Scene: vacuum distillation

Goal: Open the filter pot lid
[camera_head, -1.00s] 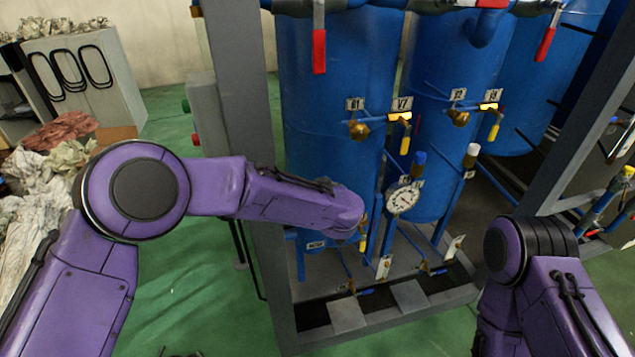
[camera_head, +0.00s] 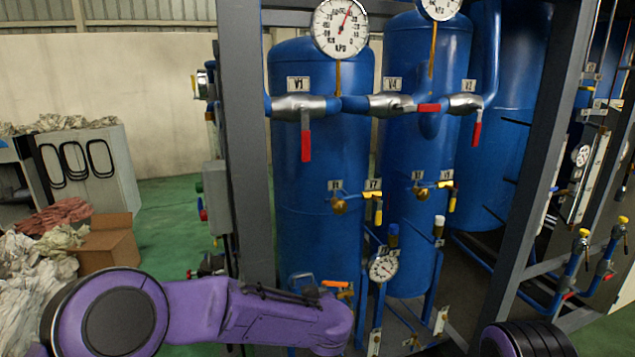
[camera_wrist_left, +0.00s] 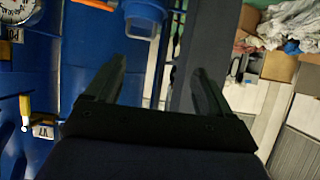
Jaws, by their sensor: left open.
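A small blue fitting with a loop-shaped handle (camera_head: 301,281) sits low in front of the left blue tank; it looks like the filter pot lid, though I cannot be sure. A similar blue part (camera_wrist_left: 146,18) shows at the top of the left wrist view, ahead of my fingers. My left gripper (camera_wrist_left: 162,68) is open, with nothing visible between its fingers. It is hidden in the head view, where only my purple left arm shows, just below the fitting. The pot body is mostly hidden. My right gripper is out of view; only part of the right arm shows at bottom right.
An orange lever (camera_head: 335,284) is right beside the fitting. The left tank (camera_head: 320,130), grey frame post (camera_head: 246,150), pipes and a lower gauge (camera_head: 383,267) crowd the area. A cardboard box (camera_head: 108,243) and crumpled cloths lie left; green floor there is partly clear.

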